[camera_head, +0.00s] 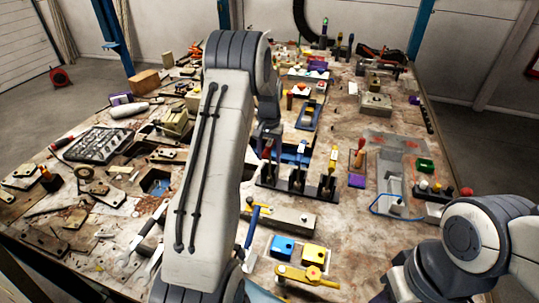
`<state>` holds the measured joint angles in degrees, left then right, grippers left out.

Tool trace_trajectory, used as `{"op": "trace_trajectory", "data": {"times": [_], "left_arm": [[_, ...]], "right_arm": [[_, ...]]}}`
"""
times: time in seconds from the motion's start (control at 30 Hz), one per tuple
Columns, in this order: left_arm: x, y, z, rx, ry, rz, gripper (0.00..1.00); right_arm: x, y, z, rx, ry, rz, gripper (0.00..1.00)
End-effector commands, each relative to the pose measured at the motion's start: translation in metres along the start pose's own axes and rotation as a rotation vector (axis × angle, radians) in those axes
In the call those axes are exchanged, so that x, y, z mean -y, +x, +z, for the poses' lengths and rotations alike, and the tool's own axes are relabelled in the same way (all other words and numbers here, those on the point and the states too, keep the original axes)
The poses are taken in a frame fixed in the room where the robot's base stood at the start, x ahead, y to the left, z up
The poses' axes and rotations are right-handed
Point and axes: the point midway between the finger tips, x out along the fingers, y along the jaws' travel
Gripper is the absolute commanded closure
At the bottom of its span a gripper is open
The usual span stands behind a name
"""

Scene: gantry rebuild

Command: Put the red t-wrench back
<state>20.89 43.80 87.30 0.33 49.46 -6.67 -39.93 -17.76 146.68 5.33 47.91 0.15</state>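A black rack (312,189) stands near the middle of the table with several upright tools in it. A red-handled tool (267,150), which looks like the red t-wrench, is at the rack's left end. A blue-handled one (299,150) and a yellow-handled one (332,157) stand to its right. My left gripper (267,141) points down right at the red handle. Its fingers are small and dark, and I cannot tell if they are closed on it. The red tool's lower end is hard to make out. My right gripper is not in view; only my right arm shows.
Blue and yellow blocks (313,254) lie in front of the rack. A purple block (356,180) with an upright orange-red handle stands to its right. A black tool tray (98,145) and many loose parts crowd the left. The right middle is clearer.

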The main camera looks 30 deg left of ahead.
Motion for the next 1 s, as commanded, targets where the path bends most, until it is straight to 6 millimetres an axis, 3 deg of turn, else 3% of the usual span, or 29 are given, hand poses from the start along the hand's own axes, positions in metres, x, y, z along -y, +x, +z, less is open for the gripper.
{"op": "trace_trajectory", "data": {"times": [0.27, 0.7, 1.0], "left_arm": [[0.000, -0.005, -0.001, -0.002, 0.000, 0.000, 0.40], [0.000, -0.084, -0.001, -0.004, 0.000, -0.001, 0.40], [0.000, -0.105, 0.000, 0.000, 0.000, 0.000, 0.40]], "right_arm": [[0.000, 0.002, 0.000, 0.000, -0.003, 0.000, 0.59], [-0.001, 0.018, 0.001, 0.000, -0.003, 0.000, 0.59], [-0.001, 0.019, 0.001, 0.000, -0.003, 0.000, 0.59]]}}
